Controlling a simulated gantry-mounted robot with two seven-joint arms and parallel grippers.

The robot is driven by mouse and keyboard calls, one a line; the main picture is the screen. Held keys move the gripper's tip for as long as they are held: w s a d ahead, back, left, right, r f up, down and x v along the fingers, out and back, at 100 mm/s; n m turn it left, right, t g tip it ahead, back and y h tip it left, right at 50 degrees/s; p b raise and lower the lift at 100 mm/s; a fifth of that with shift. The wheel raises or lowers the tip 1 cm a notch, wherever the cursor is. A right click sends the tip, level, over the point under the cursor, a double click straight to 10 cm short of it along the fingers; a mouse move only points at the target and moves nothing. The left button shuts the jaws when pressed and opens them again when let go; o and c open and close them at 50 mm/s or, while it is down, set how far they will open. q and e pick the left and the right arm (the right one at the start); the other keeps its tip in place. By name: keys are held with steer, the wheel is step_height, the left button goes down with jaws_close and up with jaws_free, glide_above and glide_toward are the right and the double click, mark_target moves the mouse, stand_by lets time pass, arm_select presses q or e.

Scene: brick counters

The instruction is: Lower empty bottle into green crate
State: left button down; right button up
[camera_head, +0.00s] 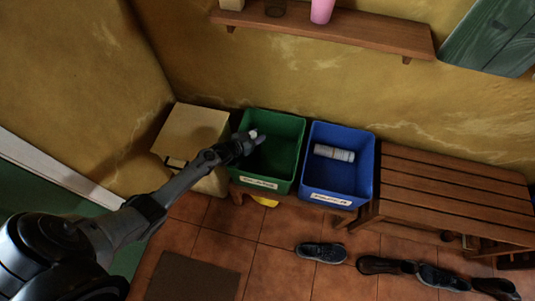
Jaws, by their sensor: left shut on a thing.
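The green crate (288,125) stands on a low wooden stand against the back wall, with a white label on its front. My left gripper (251,138) reaches in from the left over the crate's left part. It is shut on a small whitish thing, the bottle (257,138), of which only a little shows; the gripper hides the rest. I cannot tell how deep the bottle is inside the crate. The visible crate floor looks empty. My right gripper is not in view.
A blue crate (363,180) next to the green one holds a white cylinder (334,153). A beige box (191,121) stands left of the green crate. A slatted wooden bench (450,190) is to the right, with shoes (321,252) on the tiled floor. A shelf (350,31) hangs above.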

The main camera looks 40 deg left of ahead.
arm_select(q)
steer(key=c, duration=0.6)
jaws_free()
steer(key=shift+c, duration=0.2)
